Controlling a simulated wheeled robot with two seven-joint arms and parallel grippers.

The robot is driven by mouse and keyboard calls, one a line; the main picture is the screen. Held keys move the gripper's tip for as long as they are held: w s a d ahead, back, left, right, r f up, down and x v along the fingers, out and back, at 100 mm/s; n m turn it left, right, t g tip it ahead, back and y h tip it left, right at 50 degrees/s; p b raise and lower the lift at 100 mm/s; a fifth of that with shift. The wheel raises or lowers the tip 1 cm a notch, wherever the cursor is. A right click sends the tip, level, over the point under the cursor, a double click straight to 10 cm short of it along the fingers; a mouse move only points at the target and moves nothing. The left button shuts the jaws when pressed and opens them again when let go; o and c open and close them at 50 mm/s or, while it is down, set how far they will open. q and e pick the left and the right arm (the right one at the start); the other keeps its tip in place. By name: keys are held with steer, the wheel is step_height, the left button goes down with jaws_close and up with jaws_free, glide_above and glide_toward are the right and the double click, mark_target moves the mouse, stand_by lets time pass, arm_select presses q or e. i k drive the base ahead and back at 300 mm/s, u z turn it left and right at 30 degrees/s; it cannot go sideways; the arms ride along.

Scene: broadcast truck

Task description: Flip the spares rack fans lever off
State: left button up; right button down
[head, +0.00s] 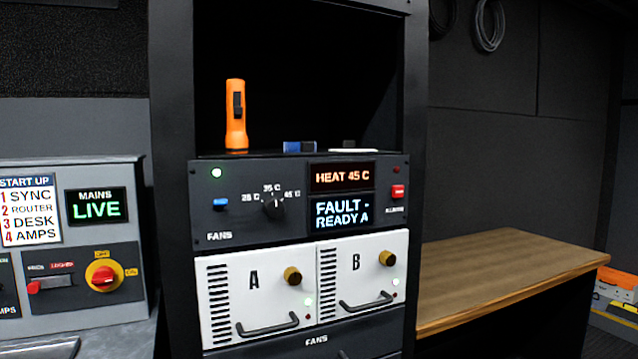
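The rack (174,200) stands in the middle of the head view. Its dark control panel (255,226) carries the word FANS at lower left. The lever's exact position is too small to tell. A black knob (273,207) has a temperature scale around it. Screens read HEAT 45 C (342,176) and FAULT - READY A (342,213). A red switch (397,191) sits at the panel's right. Neither of my grippers is in view.
An orange torch (235,115) stands on top of the panel unit. A mains box (104,240) is at left. A bare wooden worktop (500,275) is at right.

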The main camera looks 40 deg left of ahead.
mark_target(218, 202)
steer(key=z, duration=0.05)
steer(key=k, duration=1.05)
steer(key=u, duration=1.7)
steer(key=i, duration=0.4)
